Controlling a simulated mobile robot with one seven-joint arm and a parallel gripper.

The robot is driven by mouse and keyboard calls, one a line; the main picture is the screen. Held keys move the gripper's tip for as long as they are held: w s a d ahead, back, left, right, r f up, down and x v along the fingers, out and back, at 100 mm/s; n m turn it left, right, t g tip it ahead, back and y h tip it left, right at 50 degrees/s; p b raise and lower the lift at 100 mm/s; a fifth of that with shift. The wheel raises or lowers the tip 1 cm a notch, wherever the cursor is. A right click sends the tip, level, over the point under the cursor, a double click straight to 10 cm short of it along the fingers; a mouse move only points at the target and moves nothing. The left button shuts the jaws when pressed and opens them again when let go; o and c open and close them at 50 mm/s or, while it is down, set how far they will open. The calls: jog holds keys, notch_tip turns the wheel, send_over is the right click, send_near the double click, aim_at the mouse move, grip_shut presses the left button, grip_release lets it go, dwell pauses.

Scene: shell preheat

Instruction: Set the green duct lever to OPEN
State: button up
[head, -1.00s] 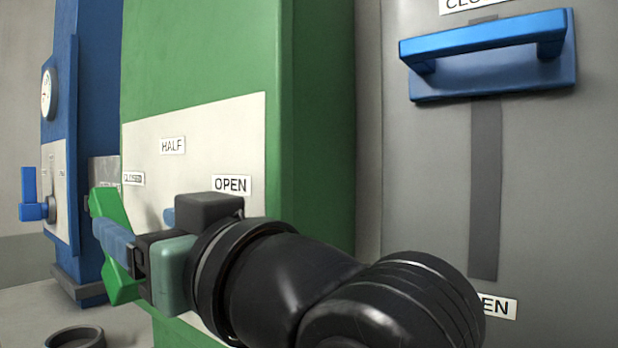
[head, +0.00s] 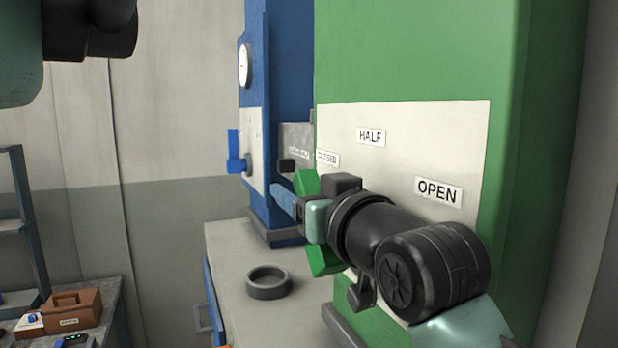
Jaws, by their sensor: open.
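The green duct lever (head: 324,261) is on the pale panel (head: 455,130) of the green cabinet. Its upper end shows just below the CLOSED label (head: 327,158); its lower end shows below my gripper. The HALF label (head: 371,136) is higher and to the right, and the OPEN label (head: 438,191) is at far right. My gripper (head: 284,199) is open, its blue fingers pointing left across the lever's middle. The gripper and wrist hide the lever's middle and pivot. I cannot tell whether the fingers touch the lever.
A blue cabinet (head: 275,100) with a gauge and a small blue lever (head: 235,152) stands behind, to the left. A dark ring (head: 268,282) lies on the grey bench top (head: 232,250). A brown box (head: 75,307) is at lower left.

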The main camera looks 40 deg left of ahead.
jog(key=shift+w+a, duration=0.15)
jog(key=shift+c, duration=0.3)
grip_shut()
dwell(1.1)
